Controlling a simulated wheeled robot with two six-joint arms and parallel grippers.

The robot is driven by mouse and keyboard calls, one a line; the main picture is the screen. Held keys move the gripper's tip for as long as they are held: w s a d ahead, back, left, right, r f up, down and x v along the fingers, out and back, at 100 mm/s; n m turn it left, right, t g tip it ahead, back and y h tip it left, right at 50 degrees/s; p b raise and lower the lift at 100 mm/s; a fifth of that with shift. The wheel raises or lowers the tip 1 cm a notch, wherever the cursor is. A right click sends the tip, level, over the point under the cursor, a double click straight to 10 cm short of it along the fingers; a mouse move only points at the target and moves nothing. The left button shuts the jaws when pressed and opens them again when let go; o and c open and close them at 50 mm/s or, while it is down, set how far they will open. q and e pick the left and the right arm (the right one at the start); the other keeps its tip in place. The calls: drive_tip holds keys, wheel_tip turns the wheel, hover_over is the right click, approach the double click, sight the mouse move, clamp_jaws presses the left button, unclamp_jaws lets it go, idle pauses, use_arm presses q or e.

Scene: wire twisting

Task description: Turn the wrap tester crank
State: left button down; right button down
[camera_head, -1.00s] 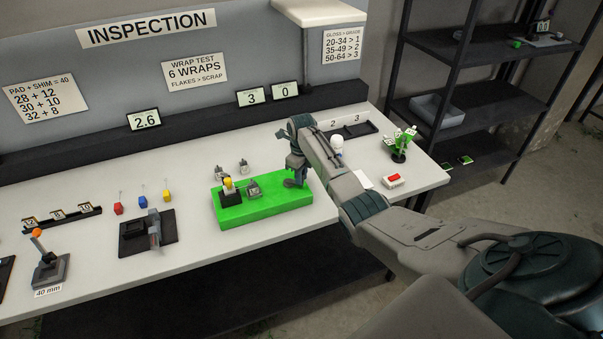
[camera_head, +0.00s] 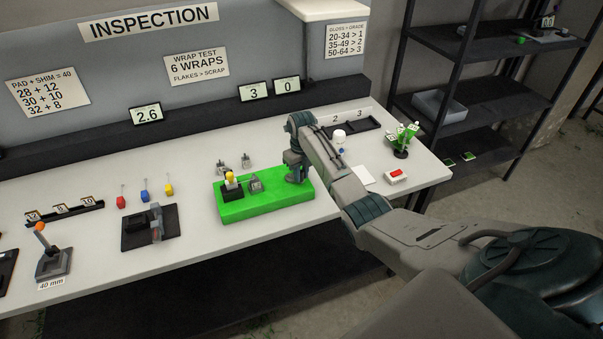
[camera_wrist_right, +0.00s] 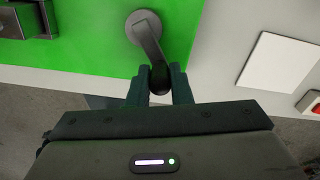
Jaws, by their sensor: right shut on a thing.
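The wrap tester is a bright green block (camera_head: 262,206) on the bench, with grey fixtures and a yellow-topped part at its left end. Its crank (camera_wrist_right: 148,35) is a grey arm with a round hub on the green top, seen in the right wrist view. The crank's dark knob (camera_wrist_right: 160,78) sits between the two fingertips of my right gripper (camera_wrist_right: 160,85), which is shut on it. In the head view my right gripper (camera_head: 297,178) is over the right end of the green block, and the crank is hidden behind it. My left gripper is in neither view.
Left of the block stand a dark fixture (camera_head: 150,228) and red, blue and yellow handled tools. A white card (camera_head: 362,175) and a red-buttoned box (camera_head: 397,176) lie to the right. Displays (camera_head: 254,91) reading 3 and 0 stand behind.

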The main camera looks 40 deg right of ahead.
drive_tip(key=c, duration=1.3)
unclamp_jaws()
drive_tip(key=shift+w, duration=0.1)
drive_tip(key=shift+r, duration=0.1)
wheel_tip(320, 180, up, 9)
drive_tip(key=b, duration=0.3)
drive_tip(key=shift+r+b, duration=0.15)
drive_tip(key=shift+b, duration=0.2)
drive_tip(key=shift+r, duration=0.7)
